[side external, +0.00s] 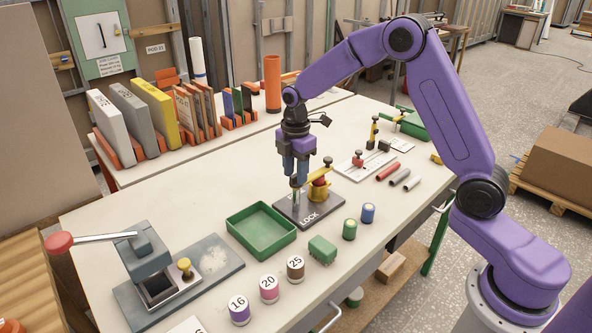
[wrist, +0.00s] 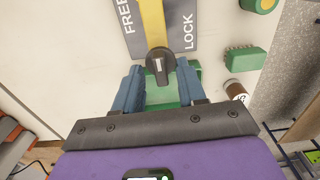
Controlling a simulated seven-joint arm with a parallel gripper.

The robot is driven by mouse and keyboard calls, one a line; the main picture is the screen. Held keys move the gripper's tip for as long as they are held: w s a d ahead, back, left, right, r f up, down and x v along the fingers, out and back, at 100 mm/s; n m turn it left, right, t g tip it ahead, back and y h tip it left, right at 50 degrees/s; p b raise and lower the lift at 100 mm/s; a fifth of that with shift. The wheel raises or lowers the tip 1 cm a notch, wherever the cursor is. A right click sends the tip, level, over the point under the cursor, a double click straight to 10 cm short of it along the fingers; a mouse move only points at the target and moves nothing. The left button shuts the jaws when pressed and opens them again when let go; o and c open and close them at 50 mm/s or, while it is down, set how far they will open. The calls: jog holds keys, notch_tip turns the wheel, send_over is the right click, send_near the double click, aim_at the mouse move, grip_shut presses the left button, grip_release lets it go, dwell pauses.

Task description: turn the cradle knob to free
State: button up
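The cradle is a dark plate (side external: 281,212) marked LOCK on its near side; in the wrist view the plate (wrist: 187,17) reads FREE at left and LOCK at right. A yellow bar (wrist: 153,22) runs across it between the two words. The black knob (wrist: 160,68) has a short white mark, which lies roughly along the bar. My gripper (wrist: 158,72) is open, with one blue finger on each side of the knob and visible gaps between. In the side view my gripper (side external: 296,184) points down over the plate, beside a red part (side external: 320,182); the knob is hard to make out there.
A green tray (side external: 261,231) and a green block (side external: 322,249) stand close to the plate. Numbered spools (side external: 269,288) line the front edge. A press with a long lever (side external: 145,255) stands at left. Red and grey rods (side external: 388,171) lie at right.

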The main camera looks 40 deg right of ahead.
notch_tip(320, 180, up, 17)
jog(key=shift+r, duration=0.2)
dwell(0.6)
jog(key=shift+s, duration=0.1)
jog(key=s+a+f+m, duration=0.1)
jog(key=s+a+f, duration=0.15)
jog(key=s, duration=0.55)
jog(key=s+a+f+m, duration=0.15)
jog(key=s+a, duration=0.25)
jog(key=s, duration=0.5)
jog(key=s+d+f+m, duration=0.1)
jog(key=s+d+f, duration=0.1)
jog(key=s, duration=0.7)
jog(key=s+d+f+m, duration=0.2)
jog(key=s+f, duration=0.2)
jog(key=s, duration=0.6)
jog(key=shift+d, duration=0.4)
